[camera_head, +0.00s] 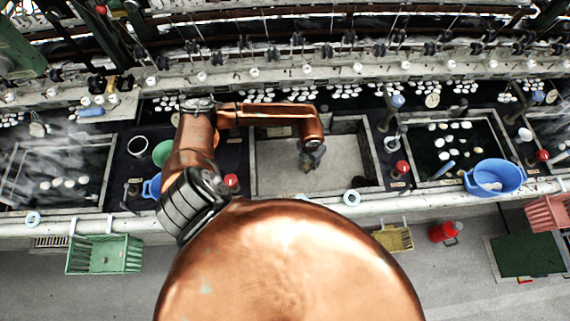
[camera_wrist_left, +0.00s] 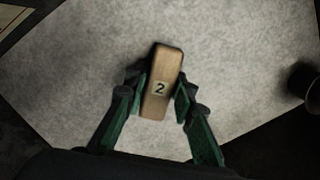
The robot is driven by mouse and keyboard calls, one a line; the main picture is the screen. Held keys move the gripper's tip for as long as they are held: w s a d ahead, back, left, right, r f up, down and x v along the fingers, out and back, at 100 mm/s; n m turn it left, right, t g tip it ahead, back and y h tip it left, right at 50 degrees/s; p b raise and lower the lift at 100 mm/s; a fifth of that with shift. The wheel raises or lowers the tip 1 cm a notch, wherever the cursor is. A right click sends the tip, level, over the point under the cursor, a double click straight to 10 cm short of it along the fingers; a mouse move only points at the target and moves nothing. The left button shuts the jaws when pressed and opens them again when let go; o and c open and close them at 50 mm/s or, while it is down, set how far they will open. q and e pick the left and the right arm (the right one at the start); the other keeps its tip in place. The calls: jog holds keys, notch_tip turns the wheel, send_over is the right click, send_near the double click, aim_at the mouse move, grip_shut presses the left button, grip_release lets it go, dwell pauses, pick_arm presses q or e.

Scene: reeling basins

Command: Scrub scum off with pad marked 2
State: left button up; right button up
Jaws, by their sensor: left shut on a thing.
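My left gripper (camera_head: 314,158) reaches down over the grey basin (camera_head: 280,178) in the middle of the bench. In the left wrist view, the left gripper (camera_wrist_left: 158,100) is shut on a tan block-shaped pad marked 2 (camera_wrist_left: 161,75), with one finger on each side of it. The pad's label faces the camera. A mottled pale grey surface (camera_wrist_left: 235,60) lies beneath the pad. I cannot tell whether the pad touches it. No distinct scum patch can be made out. My right gripper is not in view.
Basins with white cocoons stand at left (camera_head: 62,165) and right (camera_head: 455,140). A blue tub (camera_head: 495,177) sits on the right basin's front edge. A green bowl (camera_head: 163,152) and a red-topped item (camera_head: 231,181) stand left of the middle basin. A pale rail runs along the front.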

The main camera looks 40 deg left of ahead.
pick_arm(q)
jog(key=shift+w+d, duration=0.55)
notch_tip(320, 180, up, 4)
jog(key=shift+r+p, duration=0.1)
jog(key=shift+p, duration=1.05)
jog(key=shift+w+r+p, duration=0.1)
jog(key=shift+r+p, duration=0.35)
jog(key=shift+r, duration=0.2)
jog(key=shift+r+p, duration=0.75)
jog(key=shift+r, duration=0.5)
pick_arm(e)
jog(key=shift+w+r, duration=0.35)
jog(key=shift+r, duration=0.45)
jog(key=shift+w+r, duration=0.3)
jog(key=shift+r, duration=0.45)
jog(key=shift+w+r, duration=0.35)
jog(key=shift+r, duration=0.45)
